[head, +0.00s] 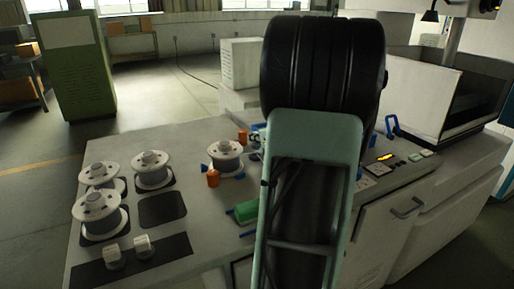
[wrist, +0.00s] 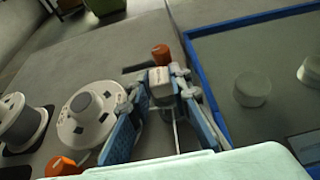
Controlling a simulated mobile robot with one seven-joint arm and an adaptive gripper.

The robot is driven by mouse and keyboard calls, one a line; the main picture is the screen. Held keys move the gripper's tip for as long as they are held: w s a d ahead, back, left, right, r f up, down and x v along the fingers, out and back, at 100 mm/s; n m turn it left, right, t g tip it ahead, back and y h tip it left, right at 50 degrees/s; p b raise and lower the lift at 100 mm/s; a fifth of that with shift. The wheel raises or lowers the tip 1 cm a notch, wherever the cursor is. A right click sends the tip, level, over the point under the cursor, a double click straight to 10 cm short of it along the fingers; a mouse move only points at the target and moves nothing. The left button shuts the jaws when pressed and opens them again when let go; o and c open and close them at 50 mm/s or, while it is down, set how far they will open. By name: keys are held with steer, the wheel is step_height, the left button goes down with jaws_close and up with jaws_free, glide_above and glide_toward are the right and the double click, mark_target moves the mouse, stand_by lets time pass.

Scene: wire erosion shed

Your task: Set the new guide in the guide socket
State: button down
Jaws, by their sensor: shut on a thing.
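In the wrist view, my gripper (wrist: 160,82) has its blue fingers closed around a small whitish block (wrist: 161,91), which looks like the new guide. The block sits between the fingertips above the grey machine top. In the head view my arm covers most of the gripper and the block. An orange knob (wrist: 161,54) stands just beyond the fingertips, and another orange part (wrist: 62,167) is at the lower left. I cannot make out the guide socket for certain. I cannot tell whether the block touches anything below it.
A wire spool (wrist: 92,112) stands close left of the fingers. A blue-edged tray (wrist: 188,48) with pale round pieces (wrist: 252,90) lies to the right.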

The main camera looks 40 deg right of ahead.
mark_target(259, 145)
steer(key=shift+w+d+f+b, duration=0.1)
steer(key=shift+w+f+b, duration=0.1)
steer(key=shift+f+b, duration=0.7)
steer(key=shift+w+d+f+b, duration=0.15)
steer(key=shift+f+b, duration=0.55)
steer(key=shift+f, duration=0.35)
steer(key=shift+f, duration=0.15)
steer(key=c, duration=1.8)
jaws_free()
steer(key=shift+o, duration=0.2)
steer(key=shift+s+r, duration=0.15)
steer(key=shift+r, duration=0.1)
steer(key=p+v, duration=0.1)
steer(key=v, duration=1)
steer(key=shift+s+a+p, duration=0.2)
steer(key=shift+s+p, duration=0.15)
